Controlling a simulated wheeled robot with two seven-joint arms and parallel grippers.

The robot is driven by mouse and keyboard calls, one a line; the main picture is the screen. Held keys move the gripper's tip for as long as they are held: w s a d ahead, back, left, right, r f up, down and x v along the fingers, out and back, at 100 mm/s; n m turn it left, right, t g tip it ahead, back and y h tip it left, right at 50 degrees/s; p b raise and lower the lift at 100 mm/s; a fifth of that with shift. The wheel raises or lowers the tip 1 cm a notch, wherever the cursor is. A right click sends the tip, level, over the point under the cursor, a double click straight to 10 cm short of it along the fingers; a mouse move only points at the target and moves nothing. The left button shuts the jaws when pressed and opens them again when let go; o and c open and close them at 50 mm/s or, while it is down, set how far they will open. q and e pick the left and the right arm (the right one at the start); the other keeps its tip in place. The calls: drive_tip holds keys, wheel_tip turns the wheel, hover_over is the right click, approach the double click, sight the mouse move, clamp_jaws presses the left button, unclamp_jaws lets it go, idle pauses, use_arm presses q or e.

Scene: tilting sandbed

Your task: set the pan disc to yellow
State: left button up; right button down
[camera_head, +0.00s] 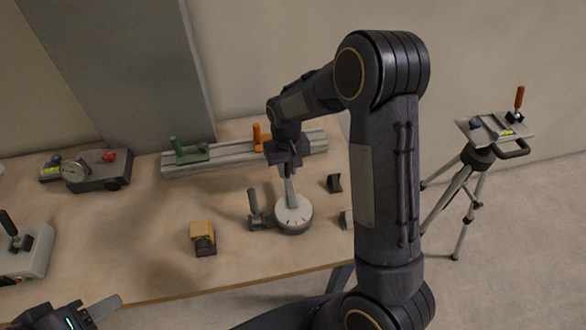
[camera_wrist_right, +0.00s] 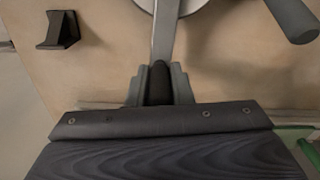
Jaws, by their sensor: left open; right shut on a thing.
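The pan disc (camera_head: 293,214) is a round white dial with small coloured marks on the table. A grey bar runs from it to my right gripper (camera_head: 289,170), which comes from the back. In the right wrist view, my right gripper (camera_wrist_right: 159,88) is shut on the dark knob (camera_wrist_right: 160,78) at the end of the grey bar (camera_wrist_right: 165,35). Only the rim of the disc (camera_wrist_right: 198,4) shows there. Which mark the bar lines up with is too small to tell. My left gripper (camera_head: 88,312) is open and empty at the lower left, away from the disc.
A dark upright handle (camera_head: 254,203) stands just left of the disc. A yellow-topped block (camera_head: 203,235), a rail with green and orange clamps (camera_head: 230,155) and a gauge box (camera_head: 95,171) are also on the table. A tripod (camera_head: 480,160) stands at right. Bare tabletop lies left of the block.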

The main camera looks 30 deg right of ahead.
drive_tip(key=shift+w+a+n, duration=0.1)
drive_tip(key=shift+a+n, duration=0.15)
drive_tip(key=shift+n, duration=0.05)
drive_tip(key=c, duration=1.3)
unclamp_jaws()
drive_tip(key=shift+r, duration=0.15)
wheel_tip(320, 180, up, 7)
drive_tip(key=shift+b, duration=0.4)
drive_tip(key=shift+r, duration=0.3)
